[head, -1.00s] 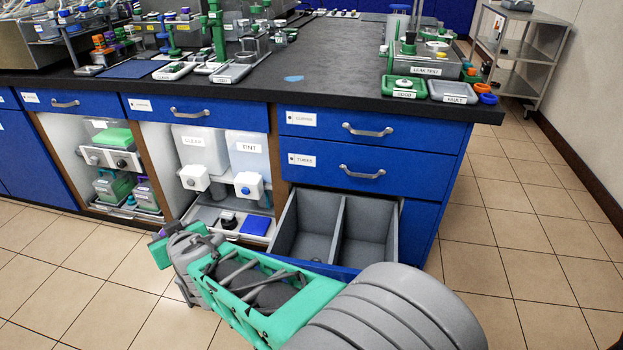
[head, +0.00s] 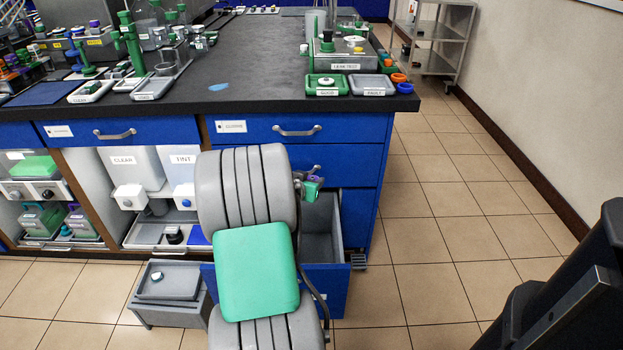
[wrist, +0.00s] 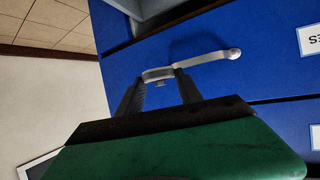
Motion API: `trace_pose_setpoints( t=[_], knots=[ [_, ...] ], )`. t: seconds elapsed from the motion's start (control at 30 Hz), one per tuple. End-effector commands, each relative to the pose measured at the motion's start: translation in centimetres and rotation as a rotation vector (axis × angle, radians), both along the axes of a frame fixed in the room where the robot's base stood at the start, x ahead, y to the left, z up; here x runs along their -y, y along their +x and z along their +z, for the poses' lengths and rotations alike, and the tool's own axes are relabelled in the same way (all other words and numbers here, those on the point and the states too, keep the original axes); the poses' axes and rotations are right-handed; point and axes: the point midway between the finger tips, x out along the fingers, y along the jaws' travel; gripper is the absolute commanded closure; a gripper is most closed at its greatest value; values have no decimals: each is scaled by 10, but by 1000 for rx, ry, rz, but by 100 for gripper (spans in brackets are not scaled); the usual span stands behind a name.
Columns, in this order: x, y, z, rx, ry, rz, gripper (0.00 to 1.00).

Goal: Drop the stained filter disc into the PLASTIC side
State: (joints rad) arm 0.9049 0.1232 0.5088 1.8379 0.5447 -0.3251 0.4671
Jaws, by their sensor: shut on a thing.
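My gripper (head: 312,188) is up by the drawer fronts at the open drawer, partly hidden behind my arm. In the wrist view its two dark fingers (wrist: 160,85) are a little apart, with a small pale grey piece (wrist: 158,75) between the tips. The open drawer (head: 335,285) has a grey right compartment (head: 322,235), which looks empty where visible. My arm hides the left compartment. No PLASTIC label is readable.
The black worktop (head: 270,85) overhangs the blue drawer fronts (head: 355,150). A low grey stand (head: 172,310) with a tray is on the floor left of the drawer. The CLEAR (head: 125,165) and TINT tanks (head: 183,163) are in the left bay. The tiled floor at right is open.

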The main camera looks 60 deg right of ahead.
Motion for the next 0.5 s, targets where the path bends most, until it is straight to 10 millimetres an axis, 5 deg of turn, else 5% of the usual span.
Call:
trace_pose_setpoints(
  t=[0.5],
  knots=[
    [3,-4,-56,0,0,-11,100]
  ],
)
